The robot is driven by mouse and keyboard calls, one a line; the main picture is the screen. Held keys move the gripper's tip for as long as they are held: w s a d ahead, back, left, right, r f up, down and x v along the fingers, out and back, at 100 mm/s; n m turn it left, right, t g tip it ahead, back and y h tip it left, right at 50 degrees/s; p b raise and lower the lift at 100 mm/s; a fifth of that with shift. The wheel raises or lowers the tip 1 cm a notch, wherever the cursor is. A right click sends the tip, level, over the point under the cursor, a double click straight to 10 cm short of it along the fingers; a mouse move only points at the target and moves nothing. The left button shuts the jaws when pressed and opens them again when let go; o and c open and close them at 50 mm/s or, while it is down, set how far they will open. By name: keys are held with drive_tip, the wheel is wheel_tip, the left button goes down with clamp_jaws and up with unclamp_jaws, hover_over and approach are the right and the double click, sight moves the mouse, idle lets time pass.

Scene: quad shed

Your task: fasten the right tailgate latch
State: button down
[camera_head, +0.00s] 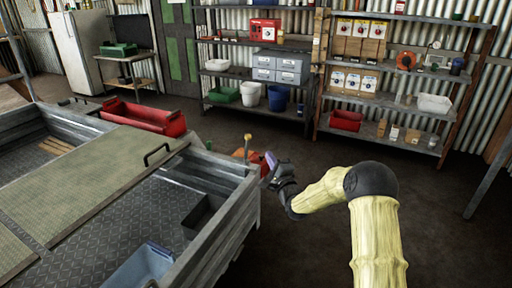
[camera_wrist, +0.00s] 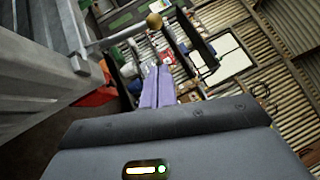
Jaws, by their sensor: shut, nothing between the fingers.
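The right tailgate latch (camera_head: 247,145) shows as a thin lever with a brass ball knob at the near trailer's rear right corner. It stands up above the rim in the head view. In the wrist view the ball knob (camera_wrist: 154,20) is at the top, with its rod running left to the grey trailer wall (camera_wrist: 40,60). My gripper (camera_head: 268,157) is just right of the latch in the head view, apart from it as far as I can see. Its purple fingers (camera_wrist: 157,72) are together and empty, pointing toward the area below the knob. The latch's catch is not clearly visible.
The grey trailer (camera_head: 215,235) fills the left, holding a blue bin (camera_head: 140,268) and a dark box (camera_head: 200,215). Something red (camera_head: 247,156) is partly hidden behind its corner. Loaded shelves (camera_head: 385,100) line the back wall. The floor (camera_head: 460,235) at right is clear.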

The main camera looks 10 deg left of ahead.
sight(247, 148)
drive_tip(key=w+a+r+b, duration=0.1)
drive_tip(key=w+a+r, duration=0.1)
drive_tip(key=w+a, duration=0.3)
drive_tip(key=shift+a, duration=0.25)
drive_tip(key=shift+w+r, duration=0.1)
drive_tip(key=shift+r, duration=0.05)
